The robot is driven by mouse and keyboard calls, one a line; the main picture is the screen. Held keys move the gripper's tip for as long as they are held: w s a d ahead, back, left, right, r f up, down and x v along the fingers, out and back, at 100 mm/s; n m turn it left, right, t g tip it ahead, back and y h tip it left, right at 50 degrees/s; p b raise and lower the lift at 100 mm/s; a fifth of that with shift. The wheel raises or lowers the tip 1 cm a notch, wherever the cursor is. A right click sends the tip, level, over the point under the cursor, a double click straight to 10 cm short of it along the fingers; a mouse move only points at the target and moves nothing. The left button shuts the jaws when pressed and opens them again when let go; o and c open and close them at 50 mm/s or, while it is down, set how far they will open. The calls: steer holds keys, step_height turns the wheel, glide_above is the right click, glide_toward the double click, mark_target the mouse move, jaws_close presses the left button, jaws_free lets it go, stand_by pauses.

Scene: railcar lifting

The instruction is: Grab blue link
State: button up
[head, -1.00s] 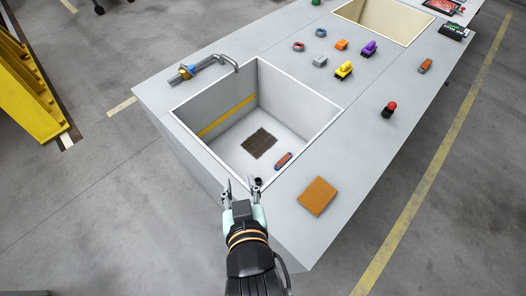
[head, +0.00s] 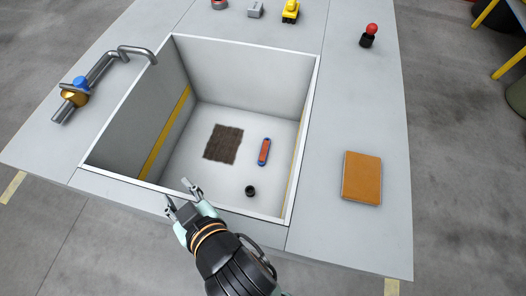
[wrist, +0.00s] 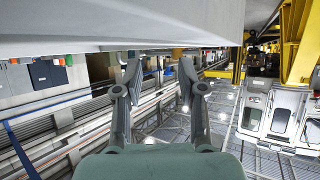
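A small elongated piece (head: 264,152) with blue ends and edges and an orange-red middle lies on the sink floor near its right wall; it is the only link-like blue piece I see. My gripper (head: 181,193) is open and empty, at the front rim of the sink (head: 120,180), left of and nearer than that piece. In the wrist view, the two fingers of my gripper (wrist: 160,78) stand apart with nothing between them. The piece does not show in the wrist view.
On the sink floor lie a brown mat (head: 223,144) and a small black ring-like part (head: 250,191). A pipe with a blue-knobbed valve (head: 81,84) stands left of the sink. An orange-brown block (head: 361,178) and a red-topped button (head: 370,35) sit on the right counter.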

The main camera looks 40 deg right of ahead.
steer(key=shift+s+f, duration=0.1)
steer(key=shift+s, duration=0.05)
steer(key=o, duration=0.4)
steer(key=shift+o, duration=0.2)
